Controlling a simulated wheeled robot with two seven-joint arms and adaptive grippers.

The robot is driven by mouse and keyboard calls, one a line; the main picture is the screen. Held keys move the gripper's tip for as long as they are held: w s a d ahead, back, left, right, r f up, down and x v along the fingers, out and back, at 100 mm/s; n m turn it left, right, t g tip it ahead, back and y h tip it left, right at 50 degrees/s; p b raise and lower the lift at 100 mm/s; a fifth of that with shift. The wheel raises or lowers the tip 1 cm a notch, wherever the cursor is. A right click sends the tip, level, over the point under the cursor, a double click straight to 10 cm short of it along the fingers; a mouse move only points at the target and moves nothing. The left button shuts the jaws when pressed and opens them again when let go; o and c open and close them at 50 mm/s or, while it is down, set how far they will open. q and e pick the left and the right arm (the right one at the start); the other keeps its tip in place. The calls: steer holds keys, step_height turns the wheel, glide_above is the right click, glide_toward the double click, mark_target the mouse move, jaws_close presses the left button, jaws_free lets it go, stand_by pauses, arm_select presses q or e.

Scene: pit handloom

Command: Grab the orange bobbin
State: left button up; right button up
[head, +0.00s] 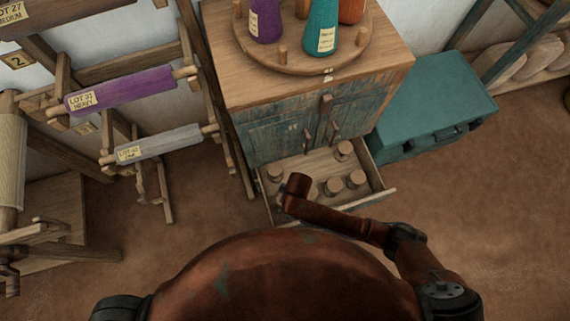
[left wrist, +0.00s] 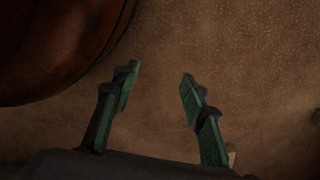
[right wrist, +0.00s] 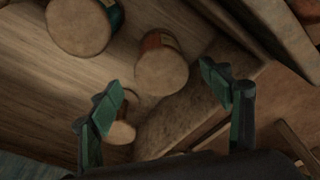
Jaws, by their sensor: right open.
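The orange bobbin (right wrist: 161,69) is in the open drawer (head: 378,197). In the right wrist view its pale wooden end disc faces me, with a strip of orange and a label behind it. My right gripper (right wrist: 162,76) is open and empty, with its fingers on either side of the bobbin's near edge in that view; touching cannot be told. In the head view the arm covers part of the drawer, and I cannot tell which bobbin there is orange. My left gripper (left wrist: 160,75) is open and empty above bare floor.
A teal bobbin (right wrist: 80,24) and another small disc (right wrist: 121,132) are near the orange one. The drawer walls are close. The cabinet (head: 280,135) carries a round stand (head: 285,55) with purple, teal and orange cones. A teal case (head: 430,105) stands to the right.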

steer(key=shift+s+f+b, duration=0.15)
steer(key=shift+f+b, duration=0.15)
steer(key=shift+f, duration=0.45)
steer(key=shift+a+f+b, duration=0.25)
steer(key=shift+f+b, duration=0.45)
steer(key=shift+f, duration=0.5)
steer(key=f+b, duration=0.2)
steer(key=f, duration=0.1)
steer(key=a+f+b, duration=0.1)
steer(key=shift+w+f+b, duration=0.3)
steer(key=shift+w+f, duration=0.05)
steer(key=shift+f, duration=0.15)
arm_select(q)
steer(key=w+d+r, duration=0.1)
steer(key=w+r, duration=0.1)
steer(key=r, duration=0.6)
steer(key=w+d+r, duration=0.2)
steer(key=w+r, duration=0.1)
steer(key=r, duration=0.6)
steer(key=shift+d+r+h, duration=0.2)
steer(key=shift+r+h, duration=0.05)
steer(key=shift+h, duration=0.05)
arm_select(e)
steer(key=shift+c, duration=0.5)
steer(key=c, duration=1.2)
arm_select(q)
steer(key=shift+w, duration=0.1)
